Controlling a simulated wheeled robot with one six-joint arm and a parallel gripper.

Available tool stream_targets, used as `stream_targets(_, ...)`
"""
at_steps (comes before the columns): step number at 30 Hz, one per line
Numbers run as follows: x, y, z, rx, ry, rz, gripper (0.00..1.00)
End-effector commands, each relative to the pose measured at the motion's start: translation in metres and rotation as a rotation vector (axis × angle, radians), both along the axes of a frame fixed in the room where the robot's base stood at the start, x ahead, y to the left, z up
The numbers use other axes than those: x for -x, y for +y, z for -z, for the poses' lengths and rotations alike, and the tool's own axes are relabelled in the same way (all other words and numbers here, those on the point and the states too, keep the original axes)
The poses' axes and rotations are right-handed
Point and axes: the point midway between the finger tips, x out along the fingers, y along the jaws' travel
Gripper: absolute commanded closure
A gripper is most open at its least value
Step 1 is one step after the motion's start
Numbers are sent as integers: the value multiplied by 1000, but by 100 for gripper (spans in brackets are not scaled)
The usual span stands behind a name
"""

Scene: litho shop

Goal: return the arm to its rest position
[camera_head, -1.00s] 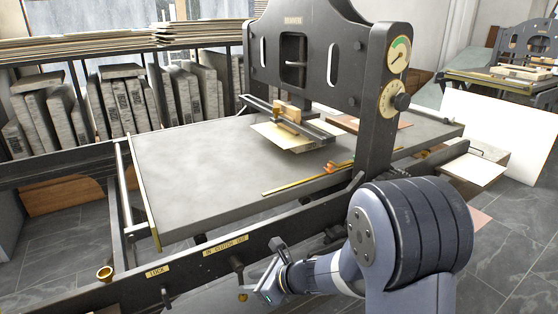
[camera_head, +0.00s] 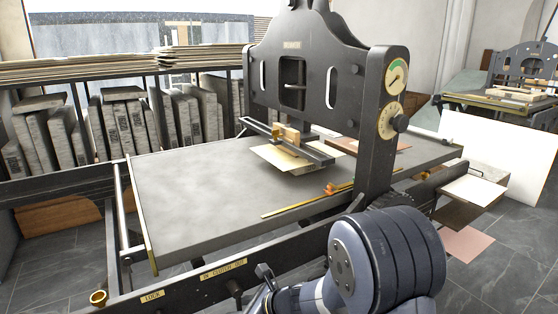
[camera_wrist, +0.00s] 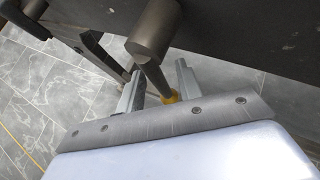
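My gripper (camera_wrist: 158,88) shows in the wrist view with its two grey fingers apart. A dark metal rod (camera_wrist: 150,72) with a yellow end (camera_wrist: 170,97) appears between or just beyond the fingers; I cannot tell whether they touch it. In the head view my arm (camera_head: 385,260) is folded low at the bottom right of centre, in front of the press's front rail. The fingers are not clear there, being at the bottom edge of the picture.
The black press (camera_head: 315,60) with its grey bed (camera_head: 190,185) stands close ahead. Its front rail carries a LOCK label (camera_head: 152,296) and a lever (camera_head: 235,287). Stone slabs (camera_head: 130,120) stand on a rack behind.

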Motion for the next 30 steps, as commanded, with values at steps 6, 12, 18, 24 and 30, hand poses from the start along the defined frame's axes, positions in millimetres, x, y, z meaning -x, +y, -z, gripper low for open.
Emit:
stream_targets(6,14,-33,-27,-1,-1,7,66)
stream_targets(12,28,-63,-49,-1,-1,6,66)
stream_targets(18,31,-65,-43,-1,4,-4,66)
stream_targets(24,16,-34,-21,-1,3,-3,66)
stream_targets(30,2,-3,1,-1,2,-2,66)
